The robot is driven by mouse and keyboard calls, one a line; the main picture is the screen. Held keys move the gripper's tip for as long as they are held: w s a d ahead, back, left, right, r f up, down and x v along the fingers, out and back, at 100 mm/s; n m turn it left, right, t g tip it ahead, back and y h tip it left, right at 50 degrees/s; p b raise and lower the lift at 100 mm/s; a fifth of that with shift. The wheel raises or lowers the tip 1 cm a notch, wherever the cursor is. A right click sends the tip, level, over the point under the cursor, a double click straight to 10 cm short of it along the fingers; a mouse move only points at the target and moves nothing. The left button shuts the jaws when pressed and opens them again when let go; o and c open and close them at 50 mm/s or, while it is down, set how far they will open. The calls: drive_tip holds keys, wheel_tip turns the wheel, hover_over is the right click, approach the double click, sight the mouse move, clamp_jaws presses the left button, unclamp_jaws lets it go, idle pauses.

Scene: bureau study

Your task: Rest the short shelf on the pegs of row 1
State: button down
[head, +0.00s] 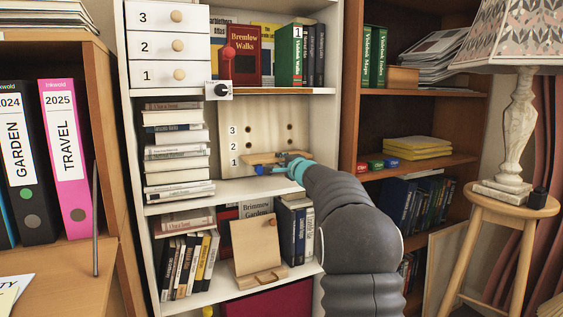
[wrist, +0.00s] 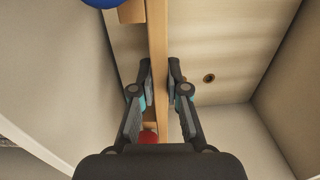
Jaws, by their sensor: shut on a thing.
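The short shelf (head: 262,158), a light wooden board, is level in front of the pale back panel (head: 268,136) by the number 1. My gripper (head: 290,165) is shut on it from the front. In the wrist view the shelf (wrist: 158,55) runs edge-on between the fingers (wrist: 159,90). A wooden peg (wrist: 131,12) with a blue round end (wrist: 100,2) lies beside its lower face; I cannot tell if they touch. A red round end (wrist: 149,137) shows on the same side, partly hidden by my gripper. The blue end (head: 260,170) also shows below the shelf in the head view.
Holes (head: 249,129) show in the panel above the shelf. A book stack (head: 178,150) stands close on the left. A white box with a red-knobbed lever (head: 218,90) sits on the board above. A wooden stand (head: 257,255) is below. A brown bookcase (head: 375,125) is right.

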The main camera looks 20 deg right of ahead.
drive_tip(key=shift+f+b, duration=0.35)
drive_tip(key=shift+b, duration=0.15)
idle(0.3)
drive_tip(key=c, duration=1.4)
unclamp_jaws()
drive_tip(key=shift+s, duration=0.15)
drive_tip(key=shift+s+d+b, duration=0.1)
drive_tip(key=shift+s+b, duration=2.2)
drive_tip(key=shift+s, duration=0.6)
drive_tip(key=shift+o, duration=0.4)
drive_tip(key=o, duration=0.5)
drive_tip(key=shift+s+d, duration=0.1)
drive_tip(key=shift+s, duration=2.4)
